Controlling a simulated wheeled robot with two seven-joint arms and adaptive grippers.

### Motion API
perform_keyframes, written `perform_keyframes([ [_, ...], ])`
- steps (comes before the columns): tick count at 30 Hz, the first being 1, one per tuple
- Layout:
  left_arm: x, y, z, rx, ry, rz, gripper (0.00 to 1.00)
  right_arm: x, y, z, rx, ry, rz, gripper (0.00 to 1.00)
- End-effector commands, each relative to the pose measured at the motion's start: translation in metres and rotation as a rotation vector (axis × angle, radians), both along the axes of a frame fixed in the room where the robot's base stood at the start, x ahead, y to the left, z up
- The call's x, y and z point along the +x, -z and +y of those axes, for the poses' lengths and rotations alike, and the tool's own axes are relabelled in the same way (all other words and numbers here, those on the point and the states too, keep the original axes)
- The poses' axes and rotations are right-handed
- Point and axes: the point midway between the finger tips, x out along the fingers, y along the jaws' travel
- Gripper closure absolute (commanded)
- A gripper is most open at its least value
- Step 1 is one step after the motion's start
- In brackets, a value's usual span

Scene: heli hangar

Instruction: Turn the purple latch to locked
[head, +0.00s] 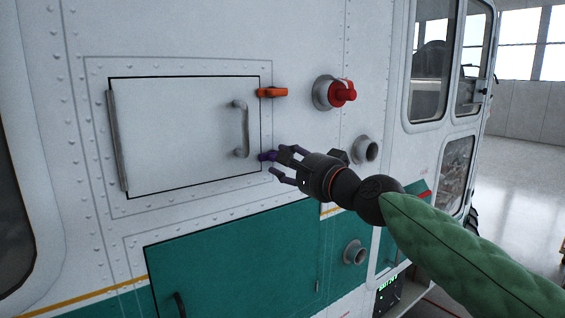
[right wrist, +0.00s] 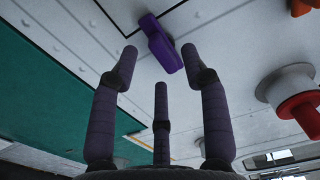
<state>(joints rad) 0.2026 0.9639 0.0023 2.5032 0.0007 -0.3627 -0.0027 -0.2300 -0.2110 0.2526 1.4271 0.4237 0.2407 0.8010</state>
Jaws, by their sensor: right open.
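The purple latch (head: 266,156) is at the lower right edge of the white hatch door (head: 180,135), below the end of the grey handle (head: 241,128). In the head view a finger partly covers it, so its full angle is hard to tell. The right wrist view shows the latch (right wrist: 162,45) whole, an elongated lever on the white wall just beyond the fingertips. My right gripper (head: 277,163) is open, its dark fingers spread and pointing at the latch. In the right wrist view a gap shows between the fingertips (right wrist: 160,62) and the latch. My left gripper is out of view.
An orange latch (head: 272,92) lies horizontal at the door's upper right edge. A red knob on a round fitting (head: 342,93) and an open pipe stub (head: 366,149) stick out to the right. A teal panel (head: 235,260) is below. Open floor (head: 520,190) shows far right.

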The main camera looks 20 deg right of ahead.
Motion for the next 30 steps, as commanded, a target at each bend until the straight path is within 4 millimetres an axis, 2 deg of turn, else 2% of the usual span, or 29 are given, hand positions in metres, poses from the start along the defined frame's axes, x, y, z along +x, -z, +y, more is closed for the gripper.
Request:
perform_keyframes([
  [9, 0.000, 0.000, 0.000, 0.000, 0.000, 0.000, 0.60, -0.055, 0.000, -0.021, -0.001, 0.002, -0.001, 0.54],
  [15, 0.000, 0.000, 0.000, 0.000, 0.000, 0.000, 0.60, -0.081, 0.000, -0.030, -0.001, 0.000, 0.000, 0.54],
  [21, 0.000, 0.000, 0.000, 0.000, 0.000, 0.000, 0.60, -0.091, 0.001, -0.033, -0.001, 0.000, 0.001, 0.54],
  [30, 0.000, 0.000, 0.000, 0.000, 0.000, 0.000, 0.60, -0.092, 0.001, -0.033, -0.002, -0.001, 0.002, 0.54],
])
